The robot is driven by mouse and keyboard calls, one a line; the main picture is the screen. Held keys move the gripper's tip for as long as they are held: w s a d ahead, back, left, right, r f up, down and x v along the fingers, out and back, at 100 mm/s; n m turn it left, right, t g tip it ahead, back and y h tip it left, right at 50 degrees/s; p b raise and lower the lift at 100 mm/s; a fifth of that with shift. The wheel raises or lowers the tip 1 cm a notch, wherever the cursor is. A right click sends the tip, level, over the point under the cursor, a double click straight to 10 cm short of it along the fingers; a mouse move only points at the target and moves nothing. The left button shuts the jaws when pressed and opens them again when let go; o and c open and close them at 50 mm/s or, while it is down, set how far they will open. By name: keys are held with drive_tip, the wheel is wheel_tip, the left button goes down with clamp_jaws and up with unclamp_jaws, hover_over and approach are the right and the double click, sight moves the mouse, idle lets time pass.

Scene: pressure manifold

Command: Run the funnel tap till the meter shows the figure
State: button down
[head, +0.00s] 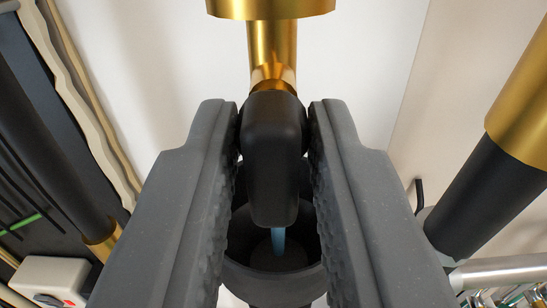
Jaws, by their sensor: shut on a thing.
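My gripper (274,115) is shut on the black tap handle (273,150), with one grey finger on each side of it. The handle sits at the lower end of a brass pipe (270,50). Below it is a dark round funnel (275,285), open at the top. A thin blue stream (279,240) shows under the handle, going down into the funnel. The handle and fingers hide part of the funnel. I see no meter or figure in this view.
A black pipe with a brass collar (520,110) stands close on the right, with a grey horizontal pipe (500,271) below it. Another dark pipe (45,150) runs along the left. A pale box with a red mark (50,278) is at lower left. A pale wall is behind.

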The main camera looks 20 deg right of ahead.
drive_tip(key=shift+d+f+n, duration=0.1)
drive_tip(key=shift+d+n, duration=0.05)
drive_tip(key=shift+n, duration=0.15)
drive_tip(key=c, duration=1.5)
unclamp_jaws()
drive_tip(key=shift+o, duration=0.2)
drive_tip(key=b+v, duration=0.1)
drive_tip(key=v, duration=1.2)
drive_tip(key=shift+s, duration=0.35)
